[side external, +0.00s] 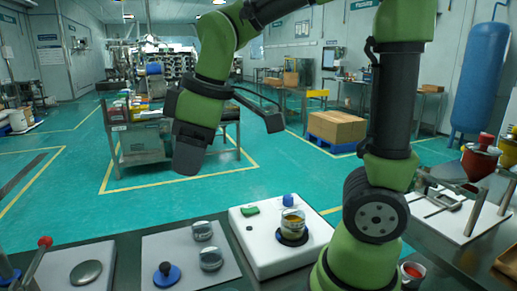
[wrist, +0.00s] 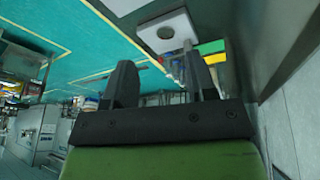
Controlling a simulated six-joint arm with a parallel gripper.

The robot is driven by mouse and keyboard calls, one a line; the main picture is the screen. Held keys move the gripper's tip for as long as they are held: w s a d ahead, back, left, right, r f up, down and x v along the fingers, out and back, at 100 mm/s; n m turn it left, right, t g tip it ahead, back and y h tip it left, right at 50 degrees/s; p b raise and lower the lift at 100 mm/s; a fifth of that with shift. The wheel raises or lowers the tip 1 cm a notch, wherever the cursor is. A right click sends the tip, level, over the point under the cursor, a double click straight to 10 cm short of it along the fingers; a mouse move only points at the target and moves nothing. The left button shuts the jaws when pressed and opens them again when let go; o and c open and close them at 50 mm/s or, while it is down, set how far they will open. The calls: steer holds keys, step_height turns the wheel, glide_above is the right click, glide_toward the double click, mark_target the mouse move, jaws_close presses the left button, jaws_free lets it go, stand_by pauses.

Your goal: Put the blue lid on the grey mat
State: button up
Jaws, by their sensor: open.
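The blue lid (side external: 166,280), a flat blue disc with a dark knob, lies knob up on the grey mat (side external: 219,238), near its front left part. Two round metal pieces (side external: 203,231) (side external: 211,259) sit on the mat to its right. My gripper (side external: 188,160) is high above and behind the mat, well apart from the lid. In the wrist view my gripper (wrist: 160,80) shows two separated fingers with nothing held between them. The lid and mat cannot be made out in the wrist view.
A white machine base (side external: 262,262) stands right of the mat, with a jar of yellow contents (side external: 292,222), a blue knob (side external: 288,200) and a green button (side external: 250,211). A pale plate with a silver disc (side external: 86,272) and a red-knobbed lever (side external: 45,242) are at left.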

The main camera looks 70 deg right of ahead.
steer(key=s+r+m+t+y, duration=0.1)
steer(key=s+m+t, duration=0.2)
steer(key=s+m, duration=0.6)
steer(key=shift+s+a+r+m, duration=0.15)
steer(key=shift+s+r+m, duration=0.2)
steer(key=shift+s, duration=0.6)
